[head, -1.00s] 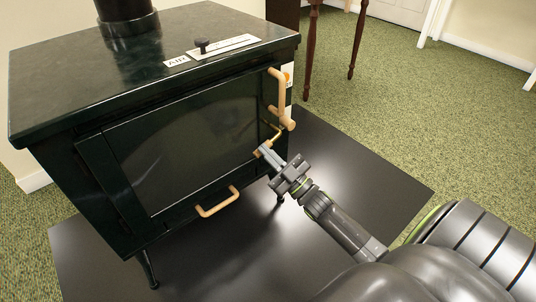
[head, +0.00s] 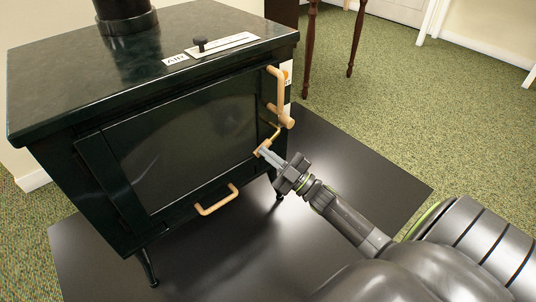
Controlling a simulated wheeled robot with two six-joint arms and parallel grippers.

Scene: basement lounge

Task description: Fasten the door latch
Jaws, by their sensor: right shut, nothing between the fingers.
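A dark green stove (head: 60,165) stands at the left, its glass door (head: 185,145) looking closed or nearly closed against the front. The door latch (head: 276,131) is a thin brass-coloured rod with a wooden end piece (head: 262,148) at the door's right edge. A wooden handle (head: 282,98) stands upright just above it. My right gripper (head: 268,156) is shut and empty, its fingertips at or very near the wooden end piece; I cannot tell whether they touch it. My left gripper is not in view.
A lower wooden handle (head: 217,200) sits below the door. An air slider with a black knob (head: 200,43) is on the stove top. A black floor mat (head: 370,185) lies under the stove. Table legs (head: 355,45) stand behind; the carpet at right is clear.

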